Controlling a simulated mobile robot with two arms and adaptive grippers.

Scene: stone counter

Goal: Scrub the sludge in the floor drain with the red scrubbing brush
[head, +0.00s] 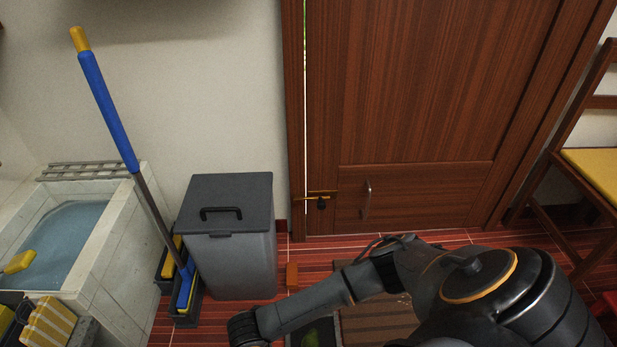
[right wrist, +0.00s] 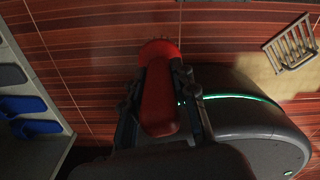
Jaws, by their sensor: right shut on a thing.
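The red scrubbing brush (right wrist: 160,100) is in my right gripper (right wrist: 160,105) in the right wrist view. The fingers are on both sides of its red handle, and its rounded bristled head (right wrist: 158,50) points up the picture, over the red floor. In the head view my right arm reaches toward the lower left, and its gripper is below the picture edge. A dark-framed recess with a green patch (head: 313,334) shows at the bottom, partly cut off; I cannot tell if it is the floor drain or if the green is sludge. My left gripper is not in view.
A metal grate (right wrist: 290,45) lies on a pale patch in the right wrist view. A grey lidded bin (head: 230,240), a blue-handled mop (head: 108,112) and a water-filled basin (head: 120,225) stand left. A wooden door (head: 420,90) is behind, a chair (head: 595,170) right.

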